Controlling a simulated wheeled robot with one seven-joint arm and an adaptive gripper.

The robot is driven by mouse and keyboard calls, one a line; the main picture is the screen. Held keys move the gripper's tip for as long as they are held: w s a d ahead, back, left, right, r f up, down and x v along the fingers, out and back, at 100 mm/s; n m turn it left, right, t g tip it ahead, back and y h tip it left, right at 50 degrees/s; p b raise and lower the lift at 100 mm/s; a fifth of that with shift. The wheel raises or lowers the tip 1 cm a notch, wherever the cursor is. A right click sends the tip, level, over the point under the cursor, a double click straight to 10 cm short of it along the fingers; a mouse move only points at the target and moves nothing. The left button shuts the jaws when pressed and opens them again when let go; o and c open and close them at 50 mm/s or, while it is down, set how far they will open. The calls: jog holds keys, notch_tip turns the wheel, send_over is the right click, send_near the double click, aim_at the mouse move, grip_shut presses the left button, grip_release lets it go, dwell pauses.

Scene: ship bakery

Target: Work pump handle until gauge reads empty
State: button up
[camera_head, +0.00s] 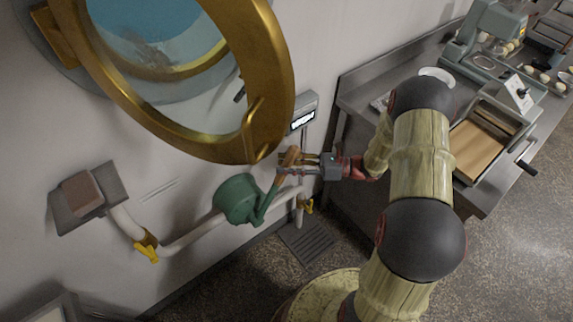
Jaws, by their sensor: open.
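The green pump (238,199) is on the white wall at centre left, joined to pale pipes. Its green handle (264,207) slants up and to the right and ends in an orange-brown grip (291,156). My gripper (284,165) reaches in from the right, with its fingers across this grip. The jaws are open, and the grip appears to lie between or just beside them; I cannot tell if they touch it. A grey box with a lit white face (303,119), possibly the gauge, is on the wall above; its reading is too small to tell.
A brass porthole (270,60) swings open above the pump. Yellow valves (147,250) sit on the pipes, and a floor drain (308,241) lies below. A steel counter (362,98) with bakery machines stands at right. Open floor (510,255) is at lower right.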

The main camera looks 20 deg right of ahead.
jog(key=shift+c, duration=0.7)
grip_shut()
